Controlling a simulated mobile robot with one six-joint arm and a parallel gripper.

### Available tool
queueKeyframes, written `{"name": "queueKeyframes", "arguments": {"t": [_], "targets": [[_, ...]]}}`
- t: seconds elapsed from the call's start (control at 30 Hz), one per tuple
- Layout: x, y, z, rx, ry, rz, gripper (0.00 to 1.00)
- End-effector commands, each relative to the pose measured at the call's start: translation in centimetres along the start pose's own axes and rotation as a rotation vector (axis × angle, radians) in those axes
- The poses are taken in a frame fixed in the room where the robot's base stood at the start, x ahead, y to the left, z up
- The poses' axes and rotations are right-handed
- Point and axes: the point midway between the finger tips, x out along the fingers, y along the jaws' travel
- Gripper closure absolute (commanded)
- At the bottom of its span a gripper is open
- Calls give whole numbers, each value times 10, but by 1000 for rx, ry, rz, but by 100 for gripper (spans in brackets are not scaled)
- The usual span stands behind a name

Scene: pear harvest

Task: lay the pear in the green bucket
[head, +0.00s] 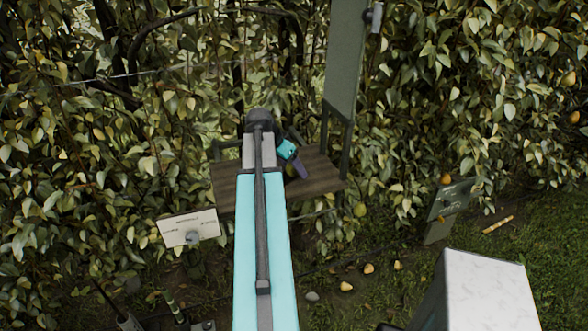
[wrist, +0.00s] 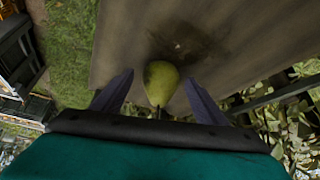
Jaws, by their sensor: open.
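A yellow-green pear (wrist: 161,82) shows in the wrist view on or just above a brown wooden board, with its stem end toward my gripper. My gripper (wrist: 158,77) is open, with one dark purple finger on each side of the pear. Gaps show between the fingers and the fruit. In the head view my gripper (head: 300,168) is over the wooden board (head: 325,172), beyond my turquoise arm, and the pear is mostly hidden there. I cannot make out a green bucket in either view.
A tall green-grey panel (head: 345,60) rises behind the board. A white sign (head: 188,228) stands left, a dark sign (head: 449,200) right, and a pale box (head: 485,290) front right. Dense foliage surrounds the board. Several fallen pears lie on the ground.

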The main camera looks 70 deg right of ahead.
Motion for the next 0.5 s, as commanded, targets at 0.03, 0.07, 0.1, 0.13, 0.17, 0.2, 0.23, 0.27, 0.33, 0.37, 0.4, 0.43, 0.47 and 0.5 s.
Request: {"name": "queueKeyframes", "arguments": {"t": [0.03,0.07,0.1,0.13,0.17,0.2,0.23,0.27,0.33,0.37,0.4,0.43,0.47,0.5], "targets": [[0,0,0,0,0,0,37],[0,0,0,0,0,0,42],[0,0,0,0,0,0,49],[0,0,0,0,0,0,54],[0,0,0,0,0,0,59],[0,0,0,0,0,0,66],[0,0,0,0,0,0,71],[0,0,0,0,0,0,76],[0,0,0,0,0,0,84],[0,0,0,0,0,0,84],[0,0,0,0,0,0,84],[0,0,0,0,0,0,84],[0,0,0,0,0,0,84],[0,0,0,0,0,0,84]]}}
